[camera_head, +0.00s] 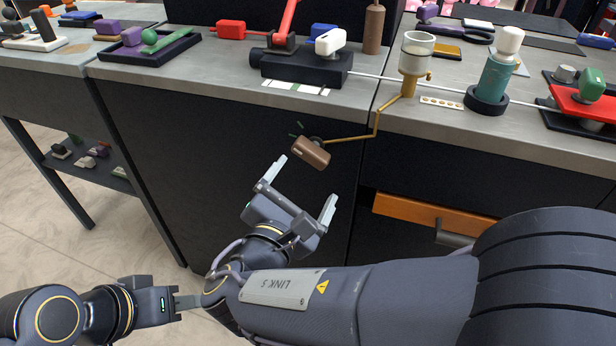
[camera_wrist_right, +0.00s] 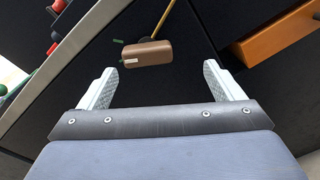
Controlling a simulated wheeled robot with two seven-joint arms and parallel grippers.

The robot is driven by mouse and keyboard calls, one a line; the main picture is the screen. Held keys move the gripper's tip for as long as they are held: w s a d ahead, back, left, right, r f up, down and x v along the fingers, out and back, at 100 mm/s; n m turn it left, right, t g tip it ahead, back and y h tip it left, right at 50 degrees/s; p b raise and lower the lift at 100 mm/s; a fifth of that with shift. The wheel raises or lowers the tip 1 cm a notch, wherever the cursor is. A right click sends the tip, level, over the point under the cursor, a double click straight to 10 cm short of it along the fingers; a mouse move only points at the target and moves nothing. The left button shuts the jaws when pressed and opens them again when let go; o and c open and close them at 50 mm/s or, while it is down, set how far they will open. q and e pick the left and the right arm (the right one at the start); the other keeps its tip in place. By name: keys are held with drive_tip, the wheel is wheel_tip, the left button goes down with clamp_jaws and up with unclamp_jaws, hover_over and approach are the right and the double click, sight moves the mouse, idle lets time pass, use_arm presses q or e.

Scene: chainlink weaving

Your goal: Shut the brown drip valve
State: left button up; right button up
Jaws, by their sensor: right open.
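The brown drip valve handle (camera_head: 311,152) is a small brown block on the black cabinet front, at the end of a thin brass pipe (camera_head: 350,137). Two small green marks sit beside it. In the right wrist view the brown handle (camera_wrist_right: 147,53) lies ahead of and between the fingertips, apart from them. My right gripper (camera_head: 302,190) is open and empty just below the handle; its pale fingers also show in the wrist view (camera_wrist_right: 160,70). My left gripper (camera_head: 178,302) is at the lower left, far from the valve, its tips partly hidden by my right arm.
The brass pipe rises to a glass cup (camera_head: 416,52) at the grey counter's edge. A black block (camera_head: 300,69) with a rod, a teal bottle (camera_head: 495,75) and a red fixture (camera_head: 585,100) stand on the counter. An orange drawer (camera_head: 420,211) is right of my right gripper.

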sight(308, 159)
drive_tip(key=shift+n+t, duration=0.4)
drive_tip(key=x, duration=0.2)
drive_tip(key=a+x, duration=0.1)
drive_tip(key=x, duration=0.1)
drive_tip(key=b+x, duration=0.1)
drive_tip(key=x, duration=0.2)
drive_tip(key=shift+w+a, duration=0.25)
drive_tip(key=shift+a, duration=0.05)
drive_tip(key=shift+c, duration=0.5)
